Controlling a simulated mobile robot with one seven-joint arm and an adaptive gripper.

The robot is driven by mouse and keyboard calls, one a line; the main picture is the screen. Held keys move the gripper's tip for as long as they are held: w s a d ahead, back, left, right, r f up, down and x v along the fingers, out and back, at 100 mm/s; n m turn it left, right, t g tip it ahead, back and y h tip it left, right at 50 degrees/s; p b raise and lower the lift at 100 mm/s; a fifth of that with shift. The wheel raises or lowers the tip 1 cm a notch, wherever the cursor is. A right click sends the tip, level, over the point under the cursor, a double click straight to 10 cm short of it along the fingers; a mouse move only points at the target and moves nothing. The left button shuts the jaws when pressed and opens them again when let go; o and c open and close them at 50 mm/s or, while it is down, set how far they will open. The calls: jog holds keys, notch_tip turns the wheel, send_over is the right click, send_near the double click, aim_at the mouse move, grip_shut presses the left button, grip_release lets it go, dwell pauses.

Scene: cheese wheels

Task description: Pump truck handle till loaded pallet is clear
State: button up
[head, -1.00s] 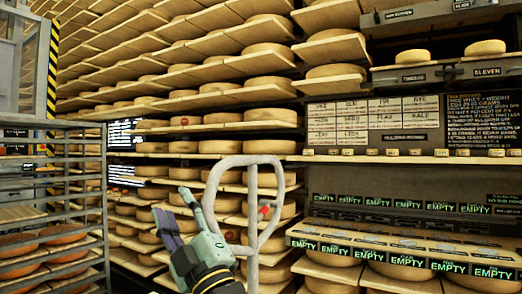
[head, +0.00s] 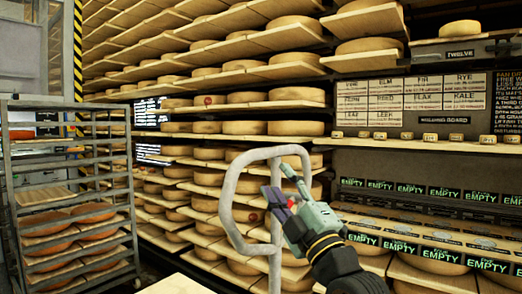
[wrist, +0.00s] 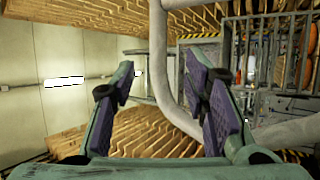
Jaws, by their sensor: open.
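The truck handle (head: 226,205) is a pale grey tube loop on a post, with a small red part inside the loop, in the middle of the head view. My green gripper (head: 278,200) comes from the right, with its purple-padded fingers pointing left across the loop's right side. In the wrist view the handle's tube (wrist: 158,60) shows between the spread fingers of my open gripper (wrist: 160,85), then curves to the lower right. I cannot tell whether a finger touches it. The loaded pallet cannot be made out.
A metal rack (head: 70,108) with cheese trays stands at the left. Shelves of cheese wheels (head: 295,128) fill the back wall. A counter with "EMPTY" labels (head: 400,247) is at the right. A pale flat surface (head: 185,286) shows at the bottom edge.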

aim_at(263, 157)
jog(key=p+x, duration=0.3)
jog(key=x, duration=0.6)
jog(key=shift+a+r, duration=0.15)
jog(key=shift+r, duration=0.1)
jog(key=shift+w+a+r, duration=0.15)
jog(key=shift+w, duration=0.25)
grip_shut()
